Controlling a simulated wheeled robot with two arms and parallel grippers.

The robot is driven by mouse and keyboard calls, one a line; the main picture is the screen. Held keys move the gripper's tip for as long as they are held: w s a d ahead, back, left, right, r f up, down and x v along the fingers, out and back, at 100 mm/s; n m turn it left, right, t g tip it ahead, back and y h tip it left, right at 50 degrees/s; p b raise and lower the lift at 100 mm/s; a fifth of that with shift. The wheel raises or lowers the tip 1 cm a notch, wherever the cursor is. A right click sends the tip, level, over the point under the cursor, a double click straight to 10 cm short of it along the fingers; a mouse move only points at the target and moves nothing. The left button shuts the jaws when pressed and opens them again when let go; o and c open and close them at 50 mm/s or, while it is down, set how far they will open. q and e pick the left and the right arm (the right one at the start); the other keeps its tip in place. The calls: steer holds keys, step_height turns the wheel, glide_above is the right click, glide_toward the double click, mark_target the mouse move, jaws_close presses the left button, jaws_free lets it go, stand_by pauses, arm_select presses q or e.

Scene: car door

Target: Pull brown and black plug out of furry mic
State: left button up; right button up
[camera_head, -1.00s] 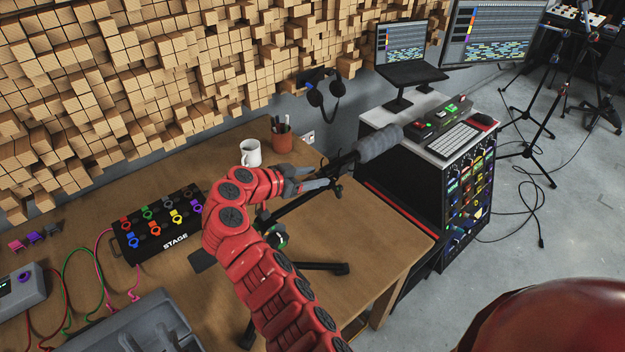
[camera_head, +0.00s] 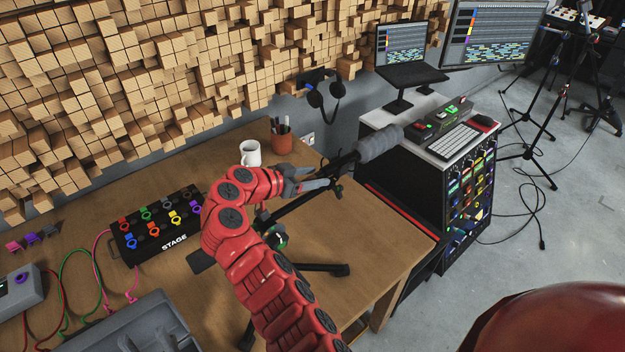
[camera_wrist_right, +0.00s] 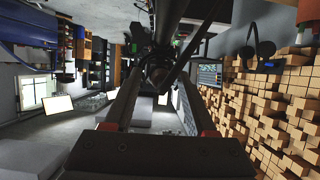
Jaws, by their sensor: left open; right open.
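The furry mic (camera_head: 380,142) is a grey fuzzy cylinder on a thin black boom above the table's right part. A dark round end (camera_wrist_right: 158,74) shows between my fingers in the right wrist view. It looks like the plug end of the mic, but its brown and black colours are not clear. My right gripper (camera_head: 318,178) reaches in from the left behind the mic, also seen in the right wrist view (camera_wrist_right: 160,85). It is open, with one finger on each side of the dark end. I cannot tell whether either finger touches it. My left gripper is not in view.
The mic stand's dark foot (camera_head: 322,268) rests on the wooden table (camera_head: 365,240). A white mug (camera_head: 251,153) and a pen cup (camera_head: 282,139) stand behind my arm. A rack cabinet (camera_head: 468,195) stands right of the table.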

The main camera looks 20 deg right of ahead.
stand_by(0.4)
jaws_close()
stand_by(1.4)
steer(key=shift+s+a+b, duration=0.3)
steer(key=shift+s+a, duration=0.05)
steer(key=shift+a, duration=0.6)
steer(key=shift+s+a+b, duration=0.3)
steer(key=shift+a+b, duration=0.05)
steer(key=shift+a, duration=0.6)
steer(key=shift+s+a+b, duration=0.3)
steer(key=shift+s+a, duration=0.05)
steer(key=shift+a, duration=0.6)
